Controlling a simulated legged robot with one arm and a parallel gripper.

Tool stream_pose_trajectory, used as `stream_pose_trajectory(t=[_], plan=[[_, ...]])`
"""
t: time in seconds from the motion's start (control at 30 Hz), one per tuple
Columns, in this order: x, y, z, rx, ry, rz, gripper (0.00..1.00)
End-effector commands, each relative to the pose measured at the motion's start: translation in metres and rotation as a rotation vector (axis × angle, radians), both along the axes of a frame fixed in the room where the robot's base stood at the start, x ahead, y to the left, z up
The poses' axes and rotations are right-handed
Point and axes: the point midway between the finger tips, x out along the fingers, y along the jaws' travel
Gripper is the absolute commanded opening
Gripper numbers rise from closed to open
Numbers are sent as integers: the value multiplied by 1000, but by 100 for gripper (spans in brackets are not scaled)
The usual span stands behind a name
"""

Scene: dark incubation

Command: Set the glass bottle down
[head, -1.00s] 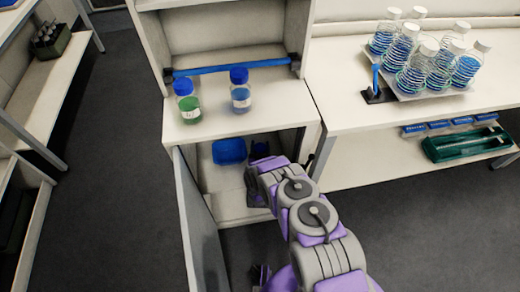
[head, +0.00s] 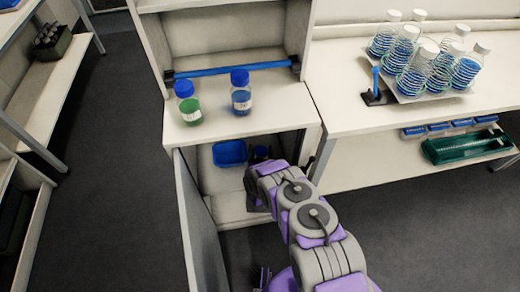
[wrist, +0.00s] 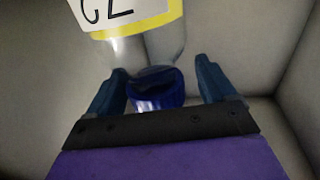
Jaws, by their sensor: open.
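A clear glass bottle (wrist: 145,48) with a blue cap and a yellow-edged label fills the top of the wrist view. Its cap (wrist: 158,92) lies between the two fingers of my gripper (wrist: 160,72). The fingers are open, with a visible gap between the cap and the right finger. In the head view my gripper reaches into the open lower cabinet (head: 228,205), where the wrist and shadow hide most of it. I cannot make out this bottle clearly there.
A blue tray (head: 229,153) lies inside the cabinet, left of my gripper. A green-filled bottle (head: 188,104) and a blue-filled bottle (head: 240,93) stand on top. The cabinet door (head: 200,225) hangs open at left. A tray of several bottles (head: 440,92) is at right.

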Motion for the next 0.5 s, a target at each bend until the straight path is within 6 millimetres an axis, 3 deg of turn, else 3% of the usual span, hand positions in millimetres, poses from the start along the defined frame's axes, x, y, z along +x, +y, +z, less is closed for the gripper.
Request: stream_pose_trajectory(t=[0.5], plan=[[-95, -6, -1, 0, 1, 2, 84]])
